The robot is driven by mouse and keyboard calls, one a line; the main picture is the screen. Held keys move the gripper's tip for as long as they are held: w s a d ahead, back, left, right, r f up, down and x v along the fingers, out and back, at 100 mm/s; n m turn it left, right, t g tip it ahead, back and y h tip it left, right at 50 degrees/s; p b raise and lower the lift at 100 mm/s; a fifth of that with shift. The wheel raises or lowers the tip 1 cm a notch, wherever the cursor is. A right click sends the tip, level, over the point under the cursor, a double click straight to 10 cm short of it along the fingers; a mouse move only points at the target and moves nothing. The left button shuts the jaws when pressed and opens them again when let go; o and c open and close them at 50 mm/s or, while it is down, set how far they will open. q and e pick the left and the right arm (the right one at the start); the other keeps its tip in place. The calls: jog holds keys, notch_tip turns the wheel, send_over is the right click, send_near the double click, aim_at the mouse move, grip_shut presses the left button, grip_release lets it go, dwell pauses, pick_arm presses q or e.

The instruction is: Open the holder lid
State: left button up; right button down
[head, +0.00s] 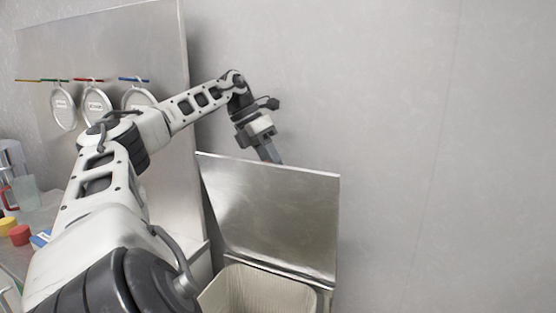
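The holder (262,292) is a bin with a pale inside at the bottom centre, cut off by the lower frame edge. Its metal lid (275,215) stands raised and tilted back behind the opening, so the inside of the bin shows. My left gripper (270,152) is at the top edge of the lid, pointing down. Its fingertips are partly hidden behind the lid, and I cannot tell whether they touch it or are open or shut. My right gripper is out of view.
A metal panel (150,40) behind my arm carries several round tags on coloured hooks. At the left, a counter holds a clear jug (27,192), a red cup (20,235) and a yellow cup (7,224). Plain wall fills the right, where it is clear.

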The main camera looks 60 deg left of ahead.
pick_arm(q)
jog(key=o, duration=0.4)
jog(key=shift+s+a+f, duration=0.15)
jog(key=shift+a+f, duration=0.15)
jog(key=shift+a, duration=0.15)
jog(key=shift+c, duration=0.2)
jog(key=shift+d+r, duration=0.1)
jog(key=shift+d, duration=0.05)
jog(key=shift+r, duration=0.1)
jog(key=v, duration=1.5)
jog(key=shift+r, duration=0.3)
jog(key=shift+s, duration=0.1)
